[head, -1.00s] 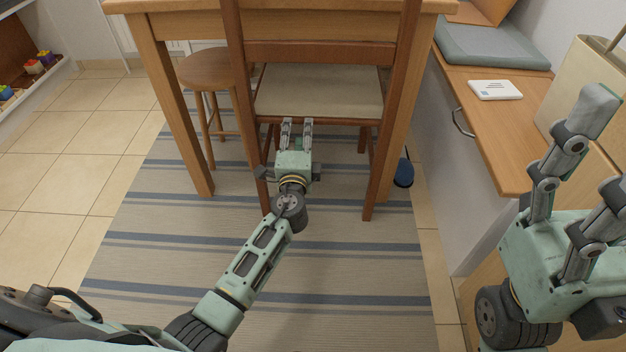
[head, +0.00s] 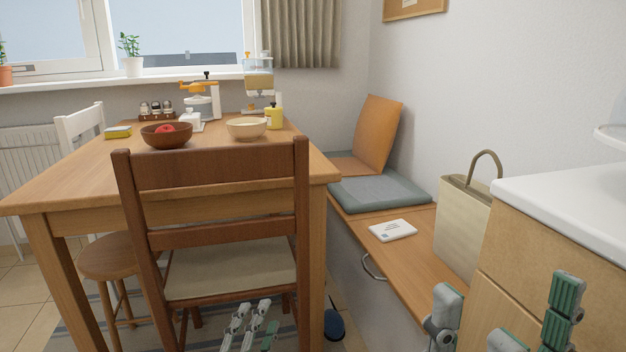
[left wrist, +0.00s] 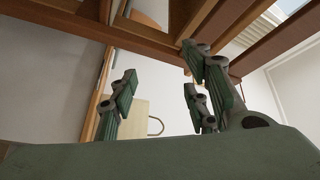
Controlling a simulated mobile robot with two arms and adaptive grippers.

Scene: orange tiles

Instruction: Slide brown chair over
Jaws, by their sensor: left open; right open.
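The brown chair (head: 210,168) stands at the front side of the wooden table (head: 85,186), its slatted back facing me and its pale seat (head: 232,270) behind the back's lower rail. My left gripper (head: 252,312) is open, low at the chair's back side below the seat; its arm is out of the frame. In the left wrist view my left gripper's fingers (left wrist: 160,85) are spread, with reddish-brown wooden bars (left wrist: 70,24) above them. Whether they touch the chair I cannot tell. My right gripper (head: 507,297) is open and empty at the lower right.
A round wooden stool (head: 110,258) stands left of the chair, partly under the table. A bench (head: 425,258) with a cushion (head: 378,192) and white booklet (head: 392,230) runs along the right. A cabinet (head: 555,250) stands front right. A blue object (head: 334,325) lies on the floor.

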